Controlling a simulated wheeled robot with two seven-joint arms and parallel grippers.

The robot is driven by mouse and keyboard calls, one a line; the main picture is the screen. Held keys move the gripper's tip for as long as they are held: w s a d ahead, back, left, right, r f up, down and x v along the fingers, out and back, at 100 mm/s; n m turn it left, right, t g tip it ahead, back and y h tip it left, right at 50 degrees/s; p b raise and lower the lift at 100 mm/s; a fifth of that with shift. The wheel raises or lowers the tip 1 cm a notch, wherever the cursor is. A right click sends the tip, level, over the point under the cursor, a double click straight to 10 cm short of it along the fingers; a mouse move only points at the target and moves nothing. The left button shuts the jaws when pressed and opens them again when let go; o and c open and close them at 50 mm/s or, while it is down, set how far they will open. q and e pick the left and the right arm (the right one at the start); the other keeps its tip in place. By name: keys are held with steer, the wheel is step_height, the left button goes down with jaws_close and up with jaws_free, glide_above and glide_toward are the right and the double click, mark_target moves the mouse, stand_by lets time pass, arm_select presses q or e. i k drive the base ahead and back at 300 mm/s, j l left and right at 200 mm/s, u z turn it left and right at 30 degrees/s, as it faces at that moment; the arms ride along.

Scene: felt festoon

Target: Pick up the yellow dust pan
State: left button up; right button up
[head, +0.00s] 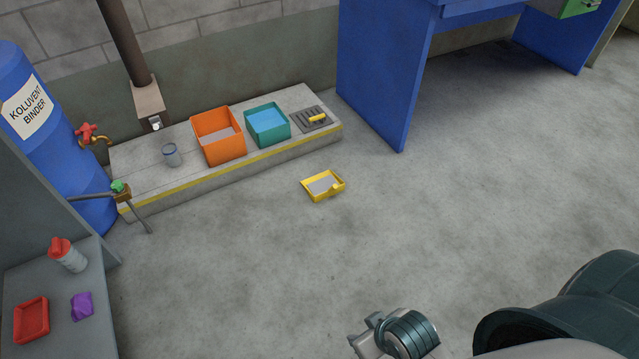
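The yellow dust pan (323,186) lies on the bare concrete floor, just in front of the low step. It is a shallow tray with yellow edges, a grey inside and a small yellow part at its right front corner. My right gripper (366,334) shows at the bottom edge of the head view, well apart from the pan and nearer to me. Its fingers are small and partly cut off, so I cannot tell whether it is open or shut. I see nothing held in it. My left gripper is not in view.
The low step (160,198) bears an orange bin (219,145), a teal bin (268,126), a glass (171,155) and a drain grate with a yellow piece (318,118). A blue barrel (50,130) and a grey bench (60,338) stand left, a blue workbench (385,75) behind. Floor around the pan is clear.

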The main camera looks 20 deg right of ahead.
mark_target(325, 185)
steer(key=i+z, duration=0.2)
steer(key=z, duration=0.65)
steer(key=i+j+z, duration=0.1)
steer(key=i+z, duration=0.2)
steer(key=i+j+z, duration=0.3)
steer(key=i, duration=0.2)
steer(key=i+j, duration=0.15)
steer(key=i, duration=0.15)
steer(key=i+j, duration=0.2)
steer(key=i+l+z, duration=0.05)
